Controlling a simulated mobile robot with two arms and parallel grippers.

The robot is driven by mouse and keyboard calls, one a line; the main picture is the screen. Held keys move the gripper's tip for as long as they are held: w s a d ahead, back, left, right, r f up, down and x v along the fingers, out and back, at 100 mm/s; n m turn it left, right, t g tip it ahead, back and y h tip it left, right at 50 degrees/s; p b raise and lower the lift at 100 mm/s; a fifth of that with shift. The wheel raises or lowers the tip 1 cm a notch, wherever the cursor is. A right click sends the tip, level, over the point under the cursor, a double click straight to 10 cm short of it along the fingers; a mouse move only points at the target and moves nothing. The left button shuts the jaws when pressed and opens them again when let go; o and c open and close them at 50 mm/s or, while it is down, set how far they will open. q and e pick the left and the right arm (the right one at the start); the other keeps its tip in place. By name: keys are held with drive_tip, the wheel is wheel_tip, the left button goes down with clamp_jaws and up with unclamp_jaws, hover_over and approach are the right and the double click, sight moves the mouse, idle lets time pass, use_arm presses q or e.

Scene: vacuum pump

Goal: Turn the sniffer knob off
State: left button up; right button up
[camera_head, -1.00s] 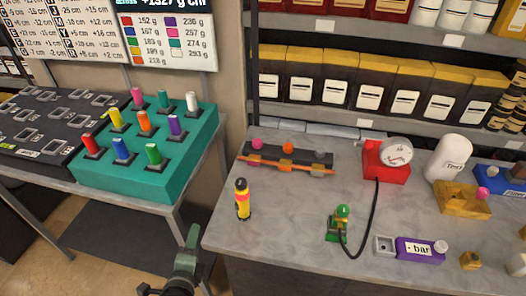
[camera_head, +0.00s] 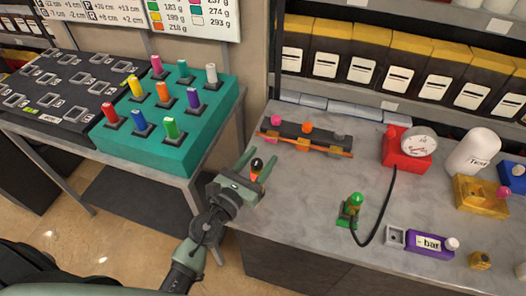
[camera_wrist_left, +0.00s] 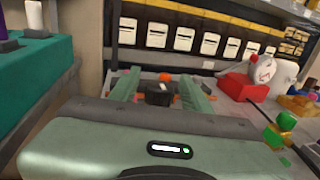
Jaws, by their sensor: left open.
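My left gripper (camera_head: 259,163) is open, with one finger on each side of this device. The gripper hides its lower part. In the left wrist view the black top (camera_wrist_left: 158,94) shows between the two spread fingers (camera_wrist_left: 161,84). I cannot tell whether the fingers touch it. My right gripper is not in view.
Behind is a dark rail with coloured knobs (camera_head: 308,137). To the right are a green device (camera_head: 351,209) with a black hose, a red gauge unit (camera_head: 407,150) and a purple "bar" block (camera_head: 428,244). A teal box (camera_head: 168,144) with coloured pegs stands left.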

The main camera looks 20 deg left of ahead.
use_arm(q)
drive_tip(key=shift+x, duration=0.8)
drive_tip(key=shift+s, duration=0.1)
clamp_jaws()
drive_tip(key=m+g+h+b, duration=0.1)
drive_tip(key=m+h+b, duration=0.1)
drive_tip(key=h, duration=0.1)
drive_tip(key=d+m+g+h+b, duration=0.1)
drive_tip(key=m+h+b, duration=0.1)
drive_tip(key=shift+s+g+h, duration=0.15)
drive_tip(key=shift+g+h, duration=0.15)
drive_tip(key=shift+h, duration=0.1)
